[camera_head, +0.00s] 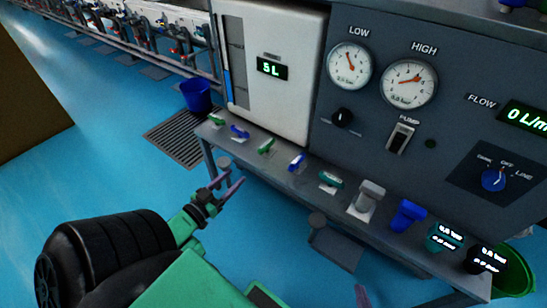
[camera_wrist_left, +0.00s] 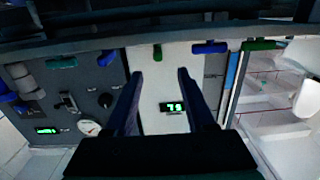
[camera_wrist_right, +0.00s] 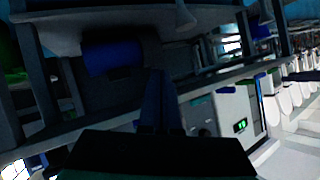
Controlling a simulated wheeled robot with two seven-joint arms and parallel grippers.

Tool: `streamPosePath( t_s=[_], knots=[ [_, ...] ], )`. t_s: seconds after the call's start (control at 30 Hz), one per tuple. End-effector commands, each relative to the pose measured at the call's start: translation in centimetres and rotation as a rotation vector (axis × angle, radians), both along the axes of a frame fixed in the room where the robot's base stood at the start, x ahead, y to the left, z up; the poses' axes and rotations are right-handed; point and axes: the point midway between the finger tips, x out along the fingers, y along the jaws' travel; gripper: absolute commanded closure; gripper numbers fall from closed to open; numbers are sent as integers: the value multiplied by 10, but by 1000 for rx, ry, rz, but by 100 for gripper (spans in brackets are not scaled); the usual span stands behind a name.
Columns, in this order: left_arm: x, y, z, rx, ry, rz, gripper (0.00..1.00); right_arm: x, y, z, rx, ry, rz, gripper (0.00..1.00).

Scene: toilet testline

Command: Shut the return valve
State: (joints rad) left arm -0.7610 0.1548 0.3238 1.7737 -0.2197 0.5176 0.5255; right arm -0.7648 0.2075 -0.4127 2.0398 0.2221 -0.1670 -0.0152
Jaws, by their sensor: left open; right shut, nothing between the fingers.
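Several small valve handles stand in a row along the shelf edge below the panels. In the head view they run from a green handle (camera_head: 216,118) and a blue handle (camera_head: 239,131) to a second green handle (camera_head: 266,146), a second blue handle (camera_head: 297,162) and a teal handle (camera_head: 331,180). Their labels are too small to read, so I cannot tell which is the return valve. My left gripper (camera_head: 227,183) is open and empty, in front of and below the row. In the left wrist view, the second green handle (camera_wrist_left: 157,52) appears between its fingers, apart from them. My right gripper (camera_wrist_right: 160,100) is shut and empty.
A grey fitting (camera_head: 369,195) and a larger blue one (camera_head: 407,215) stand further right on the shelf. A white panel (camera_head: 275,95) reads 5 L. A blue bucket (camera_head: 196,95) stands behind left, a green bucket (camera_head: 517,275) at right. Blue floor left is open.

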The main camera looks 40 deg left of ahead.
Motion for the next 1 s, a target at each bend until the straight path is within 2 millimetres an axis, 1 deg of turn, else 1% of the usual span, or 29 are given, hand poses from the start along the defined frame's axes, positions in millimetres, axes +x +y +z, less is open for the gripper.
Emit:
streamPosePath(
  t_s=[0.03,0.13,0.23,0.37,0.5,0.6,0.7,0.83,1.0],
  knots=[
    [0,-1,-1,4,-25,-11,45,1,3,-3,17,-16,-1,100],
    [6,-1,10,7,-44,-18,45,3,4,5,29,-26,-2,100],
    [22,-1,10,7,-45,-18,45,3,4,0,34,-31,-6,100],
    [56,0,8,8,-46,-18,45,3,5,-14,43,-44,-15,100],
    [94,0,8,8,-45,-17,45,3,5,-30,55,-61,-29,100],
    [118,1,8,7,-43,-17,45,3,4,-40,63,-73,-38,100],
    [136,1,8,7,-41,-16,45,5,4,-44,70,-90,-46,100],
    [146,1,10,7,-39,-16,45,7,4,-44,74,-102,-51,100],
    [147,2,11,6,-38,-15,45,7,4,-43,75,-104,-52,100]
  ],
)
